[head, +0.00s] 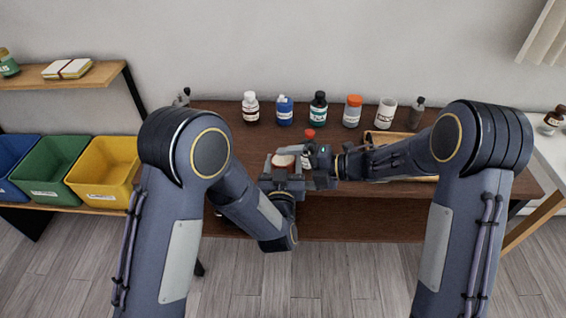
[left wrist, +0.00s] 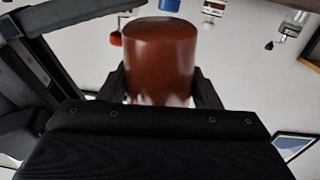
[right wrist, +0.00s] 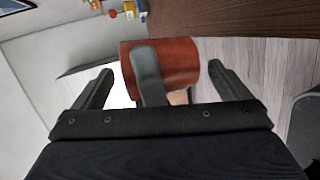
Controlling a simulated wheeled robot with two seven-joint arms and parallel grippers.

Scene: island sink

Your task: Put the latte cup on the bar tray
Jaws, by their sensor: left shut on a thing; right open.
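My right gripper (head: 318,158) is open close by on the right. In the right wrist view the cup (right wrist: 183,62) lies between and beyond its open fingers, with a dark left finger in front. The bar tray (head: 412,179) lies at the table's right, partly hidden by my right arm.
Several bottles stand along the back of the table (head: 240,190), among them a blue one (head: 284,112) and an orange-capped jar (head: 352,112). A white labelled cup (head: 386,113) stands behind the tray. A red-capped bottle (head: 309,135) is just behind my grippers. Coloured bins (head: 104,172) are at left.

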